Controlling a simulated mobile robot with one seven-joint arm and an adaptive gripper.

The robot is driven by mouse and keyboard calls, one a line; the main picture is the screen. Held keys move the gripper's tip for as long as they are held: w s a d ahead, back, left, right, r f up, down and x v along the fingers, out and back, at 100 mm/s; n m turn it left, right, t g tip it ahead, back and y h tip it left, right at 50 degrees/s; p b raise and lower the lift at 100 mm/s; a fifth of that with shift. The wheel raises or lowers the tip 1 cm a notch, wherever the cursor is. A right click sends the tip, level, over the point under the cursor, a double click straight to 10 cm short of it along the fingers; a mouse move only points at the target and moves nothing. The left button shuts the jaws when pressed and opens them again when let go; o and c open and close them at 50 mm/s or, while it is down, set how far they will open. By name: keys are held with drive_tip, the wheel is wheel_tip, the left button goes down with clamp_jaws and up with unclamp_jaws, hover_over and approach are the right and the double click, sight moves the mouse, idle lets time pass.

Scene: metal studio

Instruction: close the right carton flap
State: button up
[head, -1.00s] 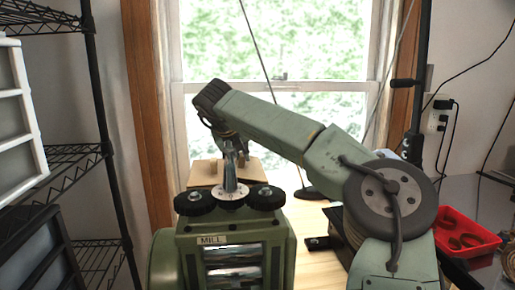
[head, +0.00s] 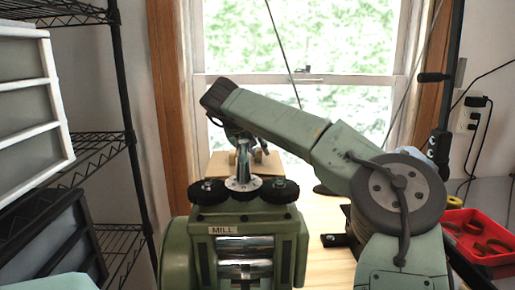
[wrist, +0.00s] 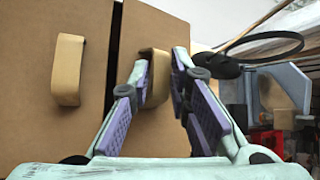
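The brown carton (head: 219,167) stands behind the mill, largely hidden by my arm and the mill. In the wrist view two flat brown panels show, split by a dark vertical gap: the left flap (wrist: 50,125) and the right flap (wrist: 205,28). The left flap carries a tan handle (wrist: 68,70). The right flap carries a tan handle (wrist: 155,80) that sits between my gripper's (wrist: 163,72) two fingers. The fingers are apart; the left one overlaps the handle's edge and a small gap shows at the right one. I cannot tell whether they touch it.
A green mill (head: 235,235) with black knobs stands in front of the carton, under my arm. A red tray (head: 475,240) lies at the right. A black wire shelf (head: 120,140) with bins is at the left. A dark cable loop (wrist: 265,45) is right of the carton.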

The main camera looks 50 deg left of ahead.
drive_tip(key=shift+o, duration=0.6)
drive_tip(key=v, duration=1.2)
drive_tip(key=shift+c, duration=0.5)
